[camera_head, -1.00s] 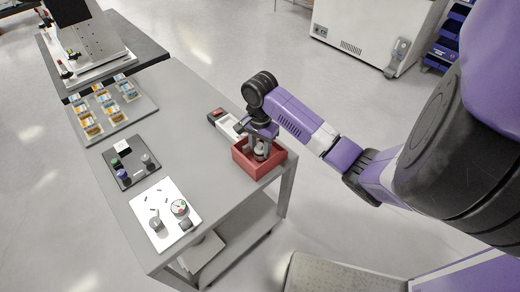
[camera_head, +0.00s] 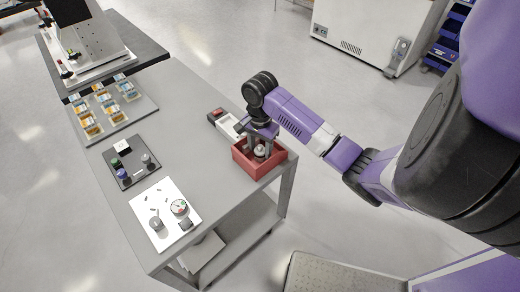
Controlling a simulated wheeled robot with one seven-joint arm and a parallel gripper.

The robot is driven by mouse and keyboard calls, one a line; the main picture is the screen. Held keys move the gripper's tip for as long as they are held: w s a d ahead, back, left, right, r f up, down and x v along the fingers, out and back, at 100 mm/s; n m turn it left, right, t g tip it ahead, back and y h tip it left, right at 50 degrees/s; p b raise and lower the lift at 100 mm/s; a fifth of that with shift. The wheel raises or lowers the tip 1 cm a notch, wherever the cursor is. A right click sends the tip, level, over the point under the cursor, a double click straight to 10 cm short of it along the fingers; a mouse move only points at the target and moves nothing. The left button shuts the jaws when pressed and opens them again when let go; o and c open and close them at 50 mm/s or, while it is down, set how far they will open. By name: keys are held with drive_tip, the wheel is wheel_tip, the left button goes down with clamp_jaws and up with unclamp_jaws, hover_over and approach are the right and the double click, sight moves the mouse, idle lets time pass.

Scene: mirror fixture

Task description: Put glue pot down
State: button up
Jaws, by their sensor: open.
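The glue pot (camera_head: 260,151) is a small pale, rounded pot standing inside a red open box (camera_head: 257,172) at the right edge of the grey table. My gripper (camera_head: 262,144) points down over the box, its fingers open around or beside the pot. The fingers partly hide the pot, and I cannot tell whether they touch it. The bottom of the box is mostly hidden.
A white device with a red part (camera_head: 223,121) lies just behind the box. A white board with a dial (camera_head: 165,214), a dark tray with small knobs (camera_head: 131,161) and a tray of several small bins (camera_head: 110,108) lie leftward. Bare table (camera_head: 185,105) lies between.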

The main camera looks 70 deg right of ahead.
wheel_tip(320, 180, up, 11)
drive_tip(key=p, duration=0.3)
drive_tip(key=w+a+r+n+t+y, duration=0.1)
drive_tip(key=w+a+n+t, duration=0.4)
drive_tip(key=w+a, duration=1.1)
drive_tip(key=w+a+r+n+t+y, duration=0.1)
drive_tip(key=w+a+t, duration=0.2)
drive_tip(key=a, duration=0.6)
drive_tip(key=w+a+r+t, duration=0.2)
drive_tip(key=w+a+t, duration=0.15)
drive_tip(key=a, duration=0.55)
drive_tip(key=s+a+f+n+t+h, duration=0.1)
drive_tip(key=s+a+n, duration=0.15)
drive_tip(key=s, duration=0.55)
drive_tip(key=s+a+f+n+t+h, duration=0.1)
drive_tip(key=s+a+f, duration=0.15)
drive_tip(key=s, duration=0.55)
drive_tip(key=s+d+r+n, duration=0.1)
drive_tip(key=s+r+n, duration=0.2)
drive_tip(key=s, duration=0.3)
drive_tip(key=s+d+r+n+t, duration=0.1)
drive_tip(key=s+d+r+n, duration=0.1)
drive_tip(key=s+n, duration=0.3)
drive_tip(key=s+d+r+n, duration=0.1)
drive_tip(key=s+r+n, duration=0.2)
drive_tip(key=s, duration=0.4)
drive_tip(key=shift+s+d+r+n, duration=0.15)
drive_tip(key=shift+s+r+n, duration=0.1)
drive_tip(key=shift+r+n, duration=0.2)
